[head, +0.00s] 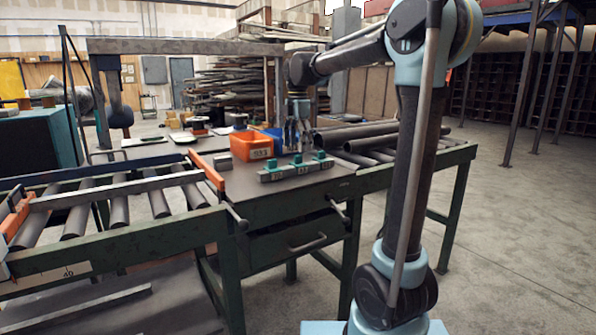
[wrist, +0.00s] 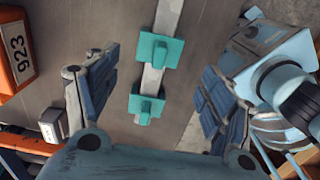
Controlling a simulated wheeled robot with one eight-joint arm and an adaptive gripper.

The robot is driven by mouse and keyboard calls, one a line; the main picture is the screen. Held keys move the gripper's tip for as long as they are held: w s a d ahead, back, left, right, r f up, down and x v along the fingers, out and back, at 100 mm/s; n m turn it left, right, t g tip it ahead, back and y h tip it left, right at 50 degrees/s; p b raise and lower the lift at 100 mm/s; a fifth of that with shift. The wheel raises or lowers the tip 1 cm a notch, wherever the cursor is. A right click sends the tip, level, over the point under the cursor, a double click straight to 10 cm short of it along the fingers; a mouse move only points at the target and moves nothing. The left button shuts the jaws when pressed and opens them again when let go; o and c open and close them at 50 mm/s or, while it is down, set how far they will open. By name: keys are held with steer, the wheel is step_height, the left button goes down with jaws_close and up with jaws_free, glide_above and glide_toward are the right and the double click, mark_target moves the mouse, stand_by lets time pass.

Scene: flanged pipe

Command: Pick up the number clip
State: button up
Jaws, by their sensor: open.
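Three teal clips stand in a row on a grey rail (head: 268,178) on the bench top; the middle clip (head: 298,160) is below my gripper. The rail's front carries small number plates, too small to read. In the wrist view, two teal clips, an upper one (wrist: 160,50) and a lower one (wrist: 147,104), sit on the rail between my fingers. I cannot tell which one is the number clip. My gripper (head: 298,148) is open and points down. In the wrist view its fingers (wrist: 155,68) are spread on both sides of the rail, apart from the clips.
An orange bin (head: 252,147) with a number label stands behind the rail, with a blue bin (head: 274,136) beside it. Dark pipes (head: 355,134) lie to the right. A small grey block (head: 222,161) sits at left. A roller conveyor (head: 120,205) adjoins the bench.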

mark_target(298, 157)
steer(key=shift+w+d+f, duration=0.1)
steer(key=shift+w+f, duration=0.05)
steer(key=shift+f, duration=1.3)
steer(key=shift+w+d+f, duration=0.1)
steer(key=shift+w+f, duration=0.05)
steer(key=shift+f, duration=1.3)
steer(key=c, duration=1.2)
